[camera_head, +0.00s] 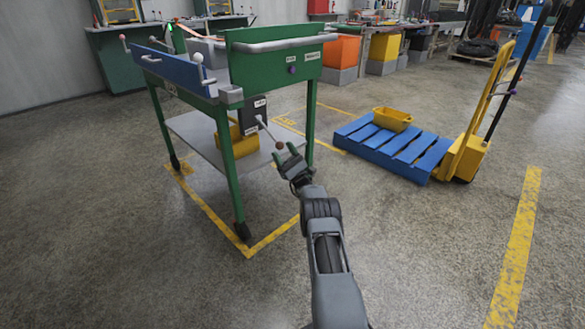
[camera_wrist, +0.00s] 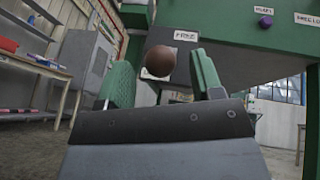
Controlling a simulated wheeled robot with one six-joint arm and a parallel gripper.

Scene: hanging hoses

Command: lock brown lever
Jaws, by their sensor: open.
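The brown lever has a round brown knob (camera_head: 280,145) on a thin pale rod. The rod slants down and to the right from a dark box (camera_head: 254,113) on the green-framed cart. In the wrist view the brown knob (camera_wrist: 160,61) shows between the two green fingers, just below a white label reading FREE (camera_wrist: 186,36). My gripper (camera_head: 286,153) is open and close to the knob; it also shows in the wrist view (camera_wrist: 163,78). I cannot tell whether the knob is inside the fingers or just beyond them. The rod is hidden behind the knob in the wrist view.
The green cart (camera_head: 270,68) has a grey lower shelf and a yellow bin behind its legs. A purple button (camera_head: 292,70) sits on its front panel. A blue pallet (camera_head: 398,145) with a yellow bin and a yellow pallet jack stand at right. The floor in front is clear.

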